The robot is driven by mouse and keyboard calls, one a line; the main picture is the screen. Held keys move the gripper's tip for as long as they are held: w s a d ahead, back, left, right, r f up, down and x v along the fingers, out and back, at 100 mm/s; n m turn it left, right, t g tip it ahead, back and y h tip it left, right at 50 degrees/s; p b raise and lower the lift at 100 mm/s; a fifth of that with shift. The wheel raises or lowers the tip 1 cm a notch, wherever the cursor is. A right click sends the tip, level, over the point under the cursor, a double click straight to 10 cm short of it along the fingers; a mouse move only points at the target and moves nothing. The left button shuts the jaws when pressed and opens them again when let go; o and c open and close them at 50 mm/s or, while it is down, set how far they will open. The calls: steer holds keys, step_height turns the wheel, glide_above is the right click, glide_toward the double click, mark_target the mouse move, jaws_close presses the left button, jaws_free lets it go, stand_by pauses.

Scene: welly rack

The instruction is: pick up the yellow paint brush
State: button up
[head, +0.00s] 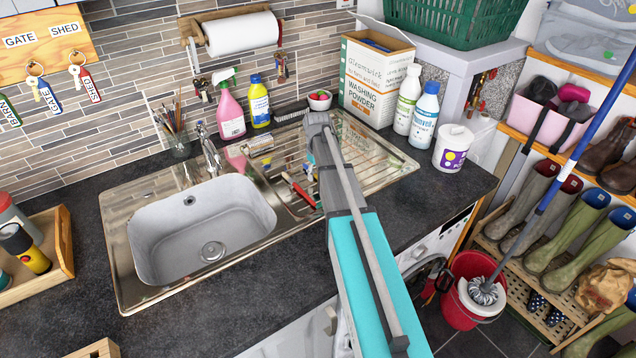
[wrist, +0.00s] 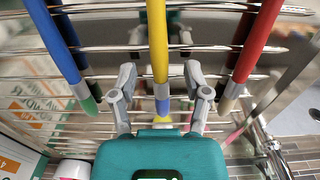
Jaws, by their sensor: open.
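In the wrist view, the yellow paint brush (wrist: 159,45) is a long yellow handle with a blue part near its lower end, lying over shiny metal bars. My gripper (wrist: 160,76) is open, with one grey finger on each side of the yellow handle. I see a gap on both sides, and cannot tell how far the handle is beyond the fingertips. A blue handle (wrist: 65,48) lies to the left and a red one (wrist: 258,45) to the right. In the head view, my arm hides the gripper and most of the brushes.
The steel sink (head: 205,225) is left of my arm, with a tap (head: 208,150) behind it. Bottles, a washing powder box (head: 372,85) and a white tub (head: 453,147) stand behind and right. Red-handled items (head: 300,190) lie on the drainer beside my arm.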

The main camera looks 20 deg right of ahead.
steer(key=shift+f, duration=0.2)
stand_by(0.5)
jaws_close()
